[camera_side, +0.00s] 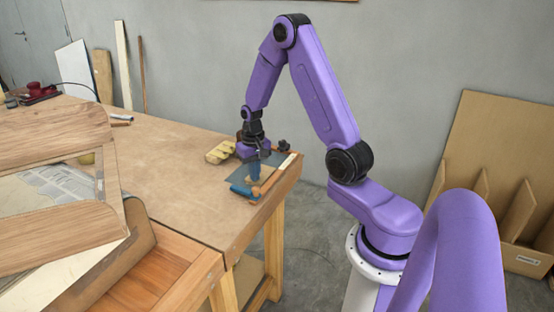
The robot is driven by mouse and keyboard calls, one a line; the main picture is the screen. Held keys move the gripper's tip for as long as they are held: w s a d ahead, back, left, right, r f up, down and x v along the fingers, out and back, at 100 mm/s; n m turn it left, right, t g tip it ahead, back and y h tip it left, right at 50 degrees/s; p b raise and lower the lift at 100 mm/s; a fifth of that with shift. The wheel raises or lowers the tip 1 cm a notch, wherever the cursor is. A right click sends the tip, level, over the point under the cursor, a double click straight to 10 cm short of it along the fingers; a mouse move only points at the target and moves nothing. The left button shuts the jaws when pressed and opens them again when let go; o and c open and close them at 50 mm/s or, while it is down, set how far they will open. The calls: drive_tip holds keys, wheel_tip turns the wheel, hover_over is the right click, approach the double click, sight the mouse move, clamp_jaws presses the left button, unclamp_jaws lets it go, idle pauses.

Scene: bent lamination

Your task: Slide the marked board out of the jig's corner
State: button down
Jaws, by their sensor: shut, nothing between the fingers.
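The jig (239,181) looks like a dark, see-through plate near the right front corner of the workbench. An orange-brown bar (270,181) runs along its right side, and a blue rounded piece (243,191) lies at its near edge. My gripper (254,158) points down over the plate from above, shut and empty. A small blue upright shape and a pale piece show under it; I cannot tell which is the marked board, or whether my fingers touch anything. The jig's corner is partly hidden by my gripper.
Yellow blocks (220,152) lie just left of the jig, and a dark knob (284,146) stands behind it. Large curved wooden panels (50,135) fill the near left. The bench's right edge is close to the jig.

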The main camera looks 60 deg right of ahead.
drive_tip(key=shift+s+a, duration=0.1)
drive_tip(key=shift+a, duration=0.15)
drive_tip(key=shift+d+r, duration=0.15)
drive_tip(key=shift+r, duration=3.3)
drive_tip(key=s+a+r+n, duration=0.2)
drive_tip(key=s+a+n, duration=0.15)
drive_tip(key=a, duration=0.55)
drive_tip(key=s+a+r+n, duration=0.3)
drive_tip(key=a+n, duration=0.2)
drive_tip(key=a, duration=0.3)
drive_tip(key=s+a+r+n, duration=0.1)
drive_tip(key=s+a+n, duration=0.1)
drive_tip(key=s+n, duration=0.3)
drive_tip(key=s+a+r+n, duration=0.1)
drive_tip(key=s+a+n, duration=0.2)
drive_tip(key=s, duration=1)
drive_tip(key=shift+s+a+r+n, duration=0.15)
drive_tip(key=shift+s+a+n, duration=0.2)
drive_tip(key=shift+n, duration=0.7)
